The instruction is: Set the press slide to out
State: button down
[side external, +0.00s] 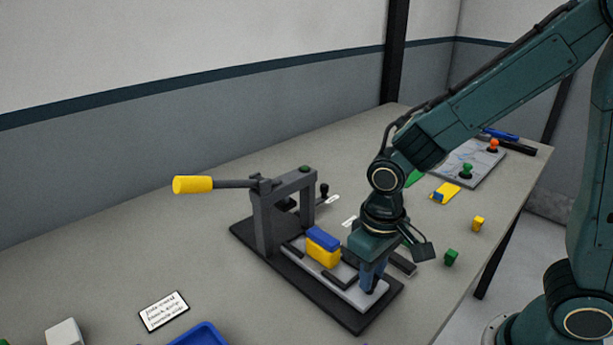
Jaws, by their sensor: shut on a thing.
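The press (262,225) is a dark grey frame on a black base plate, with a yellow-handled lever (193,184) sticking out to the left. Its light grey slide (352,289) extends out of the frame toward the front right along the base. A block with a blue top and yellow bottom (322,250) sits on the slide, just in front of the frame. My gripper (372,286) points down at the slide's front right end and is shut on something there. The part between the fingers is mostly hidden, likely the slide's handle.
A small yellow block (478,223) and a green block (451,257) lie to the right. A grey board with colored knobs (478,158) is at the back right. A label card (164,311) and a blue tray (201,336) are at the front left.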

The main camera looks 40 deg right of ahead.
jog(key=c, duration=1.2)
grip_release()
jog(key=shift+s, duration=0.2)
jog(key=shift+r, duration=0.1)
notch_tip(320, 180, up, 14)
jog(key=shift+f, duration=0.2)
jog(key=shift+d, duration=0.1)
jog(key=s+d+r+t, duration=0.2)
jog(key=s+d+t, duration=0.3)
jog(key=s+d, duration=0.3)
jog(key=shift+s+d+r+t, duration=0.3)
jog(key=shift+s+d, duration=0.1)
jog(key=shift+s, duration=0.35)
